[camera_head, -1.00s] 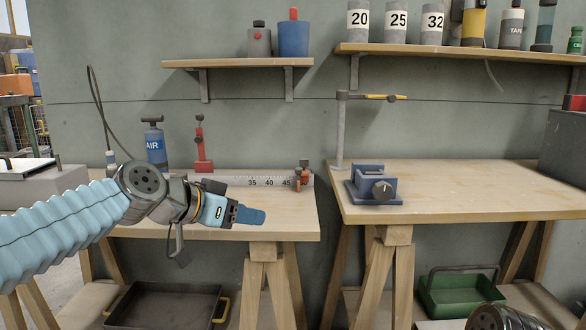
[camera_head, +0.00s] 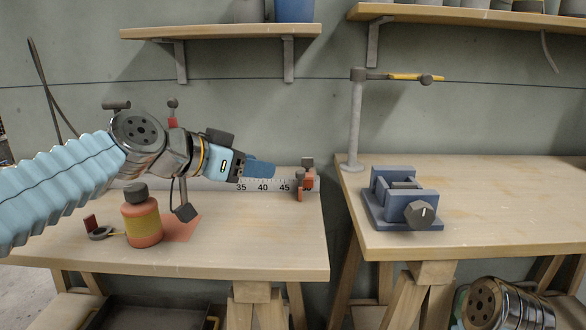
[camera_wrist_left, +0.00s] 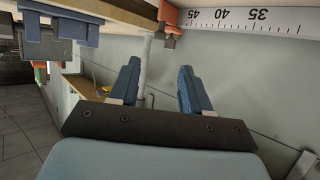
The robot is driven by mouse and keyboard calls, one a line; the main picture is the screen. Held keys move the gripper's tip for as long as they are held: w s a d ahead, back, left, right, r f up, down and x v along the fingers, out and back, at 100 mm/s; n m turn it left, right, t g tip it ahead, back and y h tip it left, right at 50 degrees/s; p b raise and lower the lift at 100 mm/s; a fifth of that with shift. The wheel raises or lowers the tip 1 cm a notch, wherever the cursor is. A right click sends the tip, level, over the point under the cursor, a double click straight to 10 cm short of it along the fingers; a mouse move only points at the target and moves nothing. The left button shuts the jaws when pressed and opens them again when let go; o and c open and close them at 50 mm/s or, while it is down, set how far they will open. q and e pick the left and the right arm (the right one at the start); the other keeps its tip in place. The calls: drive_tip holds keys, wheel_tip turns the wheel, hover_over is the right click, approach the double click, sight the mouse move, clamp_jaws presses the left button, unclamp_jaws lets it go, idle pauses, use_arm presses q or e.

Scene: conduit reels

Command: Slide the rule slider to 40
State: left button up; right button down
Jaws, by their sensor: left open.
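The white rule (camera_head: 264,185) lies along the back of the left bench, with 35, 40 and 45 readable. The orange-red and grey rule slider (camera_head: 306,181) sits at the rule's right end, just past 45. In the left wrist view the rule (camera_wrist_left: 240,20) runs upside down along the top, with the slider (camera_wrist_left: 169,15) near 45. My left gripper (camera_head: 262,169) is above and in front of the rule, around 40, left of the slider and apart from it. Its blue fingers (camera_wrist_left: 160,88) are open and empty. My right gripper is out of view.
An orange and yellow bottle (camera_head: 142,218) stands on the left bench near my left forearm, with a small tape-like item (camera_head: 100,232) beside it. A blue vise (camera_head: 402,199) and a grey stand (camera_head: 355,125) are on the right bench. A shelf (camera_head: 220,31) hangs above.

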sight(297, 172)
use_arm(q)
drive_tip(key=p+x, duration=0.1)
drive_tip(key=x, duration=1)
drive_tip(key=shift+f, duration=0.1)
drive_tip(key=shift+c, duration=0.2)
clamp_jaws()
